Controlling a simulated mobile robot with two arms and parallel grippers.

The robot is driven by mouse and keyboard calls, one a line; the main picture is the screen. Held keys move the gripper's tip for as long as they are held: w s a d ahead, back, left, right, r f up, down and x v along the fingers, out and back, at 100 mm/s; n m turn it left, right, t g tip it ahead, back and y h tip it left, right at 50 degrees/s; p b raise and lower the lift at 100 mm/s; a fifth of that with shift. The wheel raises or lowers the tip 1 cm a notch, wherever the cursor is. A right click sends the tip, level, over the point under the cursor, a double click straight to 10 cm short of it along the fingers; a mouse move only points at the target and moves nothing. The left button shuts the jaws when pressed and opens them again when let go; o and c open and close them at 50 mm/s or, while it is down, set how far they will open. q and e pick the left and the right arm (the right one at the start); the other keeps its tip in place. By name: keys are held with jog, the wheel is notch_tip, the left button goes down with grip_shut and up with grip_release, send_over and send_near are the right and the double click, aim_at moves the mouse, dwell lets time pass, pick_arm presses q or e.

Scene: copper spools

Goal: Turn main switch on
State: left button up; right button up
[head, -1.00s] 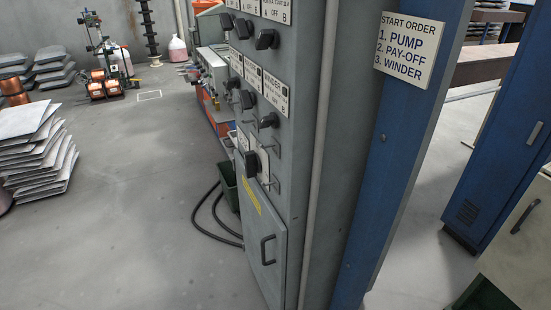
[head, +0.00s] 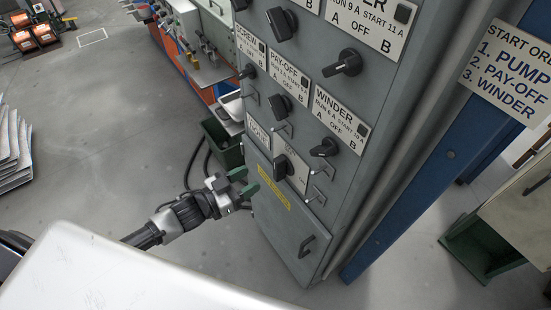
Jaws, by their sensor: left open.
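The grey switch panel (head: 262,215) stands in the middle, with several black rotary knobs on its face. The lowest large knob (head: 281,167) sits on a small pale plate whose lettering is too small to read; it may be the main switch. My left gripper (head: 244,182) comes in from the left with dark green fingertips. It is open and empty, left of that knob and a little lower in the picture, apparently not touching it. My right gripper is not in view.
Labelled knobs PAY-OFF (head: 280,104) and WINDER (head: 325,147) sit close above the lowest knob. A handle (head: 306,246) sticks out of the panel's lower door. A green bin (head: 224,145) and dark hoses stand behind my gripper. A start-order sign (head: 510,72) hangs at right.

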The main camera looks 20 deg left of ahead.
aim_at(275, 166)
pick_arm(q)
jog(key=p+x, duration=0.1)
jog(key=x, duration=0.7)
jog(key=shift+w+d+p, duration=0.25)
jog(key=shift+d+p, duration=0.05)
jog(key=shift+d, duration=0.05)
jog(key=shift+w+d, duration=0.15)
jog(key=shift+w, duration=0.05)
jog(key=shift+c, duration=0.3)
jog(key=c, duration=0.5)
grip_shut()
